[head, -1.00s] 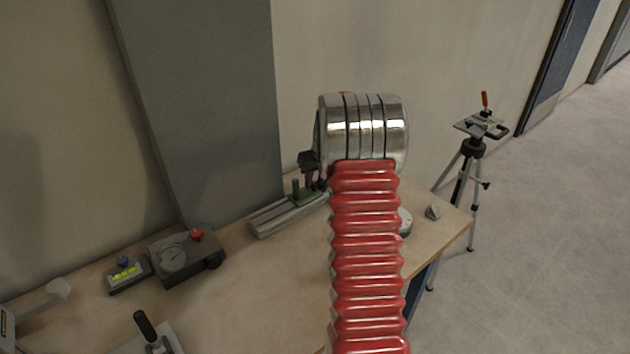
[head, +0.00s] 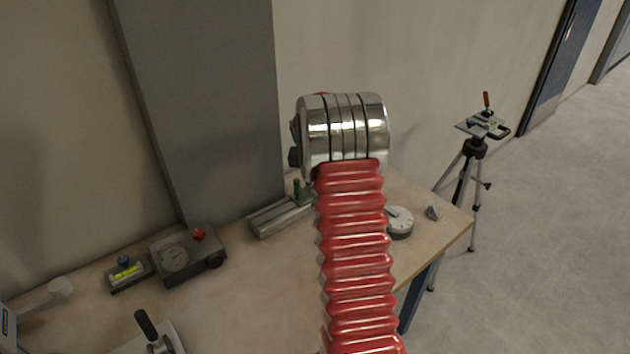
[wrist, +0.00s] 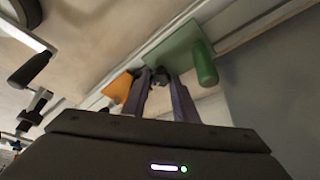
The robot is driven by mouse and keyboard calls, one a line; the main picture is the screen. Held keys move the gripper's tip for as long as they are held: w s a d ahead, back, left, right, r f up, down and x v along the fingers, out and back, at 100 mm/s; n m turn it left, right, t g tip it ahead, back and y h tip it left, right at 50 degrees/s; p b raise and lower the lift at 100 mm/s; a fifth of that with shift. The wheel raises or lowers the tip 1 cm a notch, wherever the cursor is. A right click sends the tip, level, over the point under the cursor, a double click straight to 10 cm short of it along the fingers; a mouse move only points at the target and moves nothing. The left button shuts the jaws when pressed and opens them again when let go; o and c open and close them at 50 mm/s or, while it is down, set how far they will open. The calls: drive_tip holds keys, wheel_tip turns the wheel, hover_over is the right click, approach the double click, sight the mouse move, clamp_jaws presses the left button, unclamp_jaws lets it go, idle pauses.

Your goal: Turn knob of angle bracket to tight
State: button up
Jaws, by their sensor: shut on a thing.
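In the wrist view my gripper (wrist: 158,78) reaches toward a green angle bracket (wrist: 176,48), with its two fingers close together. The fingers are shut on a small dark knob (wrist: 160,76) at the bracket's near edge. The knob is small and partly covered by the fingers, so its turn angle cannot be read. A green post (wrist: 204,66) stands on the right of the bracket, and an orange piece (wrist: 118,88) is just left of the fingertips. In the head view the green post (head: 297,188) shows, but my arm hides the knob and fingertips.
A metal rail (head: 276,218) lies on the wooden bench by the grey pillar (head: 205,90). A gauge box (head: 186,257), a spirit level (head: 127,272) and a black-handled tool (head: 152,333) are at left. A round dial (head: 399,221) is right of my arm. A tripod (head: 473,150) stands beyond.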

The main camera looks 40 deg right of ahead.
drive_tip(key=shift+w+a+m+g+h, duration=0.15)
drive_tip(key=shift+m+g, duration=0.35)
drive_tip(key=shift+m, duration=0.9)
drive_tip(key=shift+w+d+m+g+h, duration=0.1)
drive_tip(key=shift+m+g+h, duration=0.3)
drive_tip(key=shift+m, duration=1)
drive_tip(key=o, duration=0.7)
drive_tip(key=shift+o, duration=0.2)
drive_tip(key=w+v, duration=0.1)
drive_tip(key=v, duration=1.2)
drive_tip(key=shift+s+r, duration=0.35)
drive_tip(key=shift+s, duration=0.05)
